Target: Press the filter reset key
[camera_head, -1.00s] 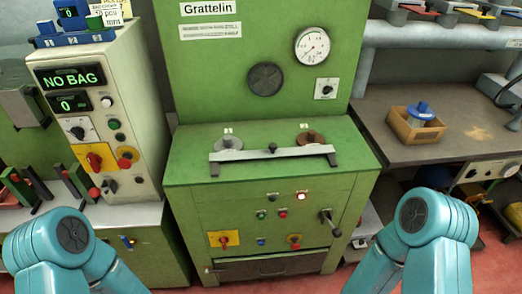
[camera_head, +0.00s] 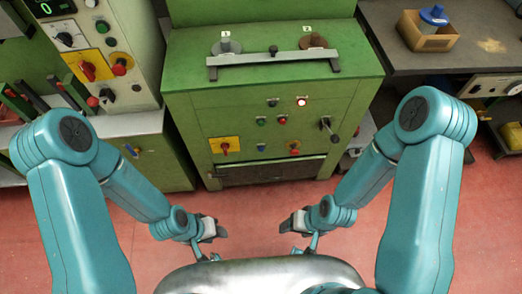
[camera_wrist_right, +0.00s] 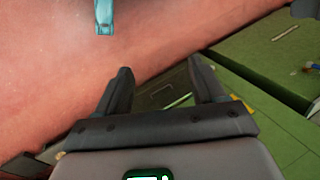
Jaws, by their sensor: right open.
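The green machine (camera_head: 180,70) stands ahead in the head view. Its front panel carries a black button (camera_head: 273,102), a lit red-and-white button (camera_head: 302,102), a green button (camera_head: 261,121), a red button (camera_head: 282,121) and a blue button (camera_head: 261,147). Their labels are too small to read, so I cannot tell which is the filter reset key. My left gripper (camera_head: 212,232) and right gripper (camera_head: 294,226) hang in front of the machine, apart from it. The right gripper (camera_wrist_right: 160,72) is open and empty in its wrist view. The left gripper's jaws are unclear.
A red rotary switch (camera_head: 225,146) on a yellow plate, a red knob (camera_head: 294,147) and a lever (camera_head: 327,127) share the panel. A control cabinet (camera_head: 135,50) stands left, a dark bench (camera_head: 400,75) right. Red floor (camera_head: 255,200) lies clear before the machine.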

